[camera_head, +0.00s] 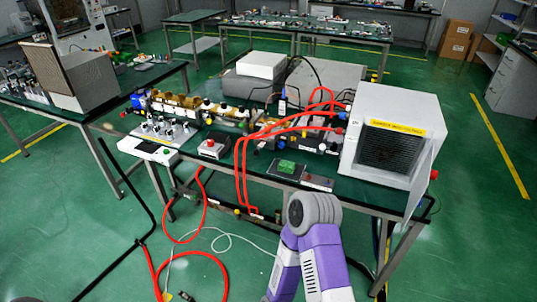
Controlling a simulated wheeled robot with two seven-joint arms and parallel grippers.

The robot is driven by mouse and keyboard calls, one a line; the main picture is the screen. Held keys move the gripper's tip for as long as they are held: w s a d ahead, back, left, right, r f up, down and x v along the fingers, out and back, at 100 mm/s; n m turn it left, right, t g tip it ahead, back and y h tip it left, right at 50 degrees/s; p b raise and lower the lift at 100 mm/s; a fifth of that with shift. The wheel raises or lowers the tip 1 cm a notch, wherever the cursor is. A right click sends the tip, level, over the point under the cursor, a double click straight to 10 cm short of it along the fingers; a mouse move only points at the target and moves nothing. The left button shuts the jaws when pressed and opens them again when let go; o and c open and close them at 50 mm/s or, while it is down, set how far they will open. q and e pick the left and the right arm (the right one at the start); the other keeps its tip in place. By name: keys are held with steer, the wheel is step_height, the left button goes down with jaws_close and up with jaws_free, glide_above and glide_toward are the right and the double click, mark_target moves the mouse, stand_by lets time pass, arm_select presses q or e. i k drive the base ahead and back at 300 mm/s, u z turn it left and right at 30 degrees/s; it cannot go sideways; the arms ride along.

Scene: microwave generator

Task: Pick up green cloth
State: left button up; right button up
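A small bright green patch (287,166) lies on a dark flat panel near the front edge of the middle workbench (345,196). It may be the green cloth, but it is too small to be sure. A purple and grey link of my arm rises from the bottom of the picture, in front of the bench and just below the green patch. Neither of my grippers shows in this view.
A white box-shaped unit with a dark grille (393,135) stands at the bench's right end. Red hoses (240,165) run over the bench and down to the floor. Instruments crowd the bench top. Green floor (480,230) is clear at right.

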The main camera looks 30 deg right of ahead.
mark_target(284, 166)
steer(key=z, duration=0.55)
steer(key=i, duration=1)
steer(key=z, duration=0.95)
